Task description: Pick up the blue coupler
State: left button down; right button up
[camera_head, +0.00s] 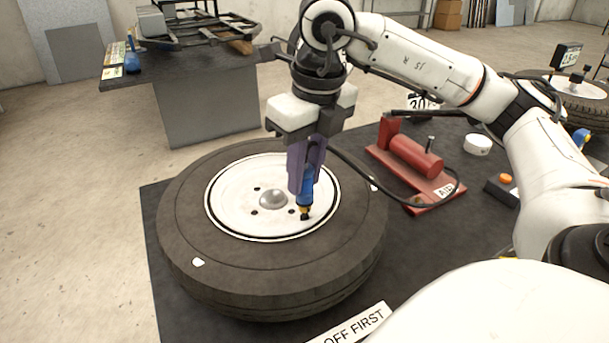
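The blue coupler (306,188) points downward with a yellow and dark tip over the white wheel hub of the tyre. My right gripper (303,178) comes down from above with purple fingers on either side of the coupler and appears shut on it. The fingers hide the coupler's upper part. A black hose (372,190) runs from behind the fingers towards the red pump. The tip is at the hub's front right; I cannot tell whether it touches the hub. My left gripper is not in view.
The tyre (215,255) lies flat on a dark table (160,215). A red air pump (415,158), a white round can (478,144) and a box with an orange button (505,179) stand to the right. Another table (210,110) stands behind left.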

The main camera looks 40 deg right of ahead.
grip_shut()
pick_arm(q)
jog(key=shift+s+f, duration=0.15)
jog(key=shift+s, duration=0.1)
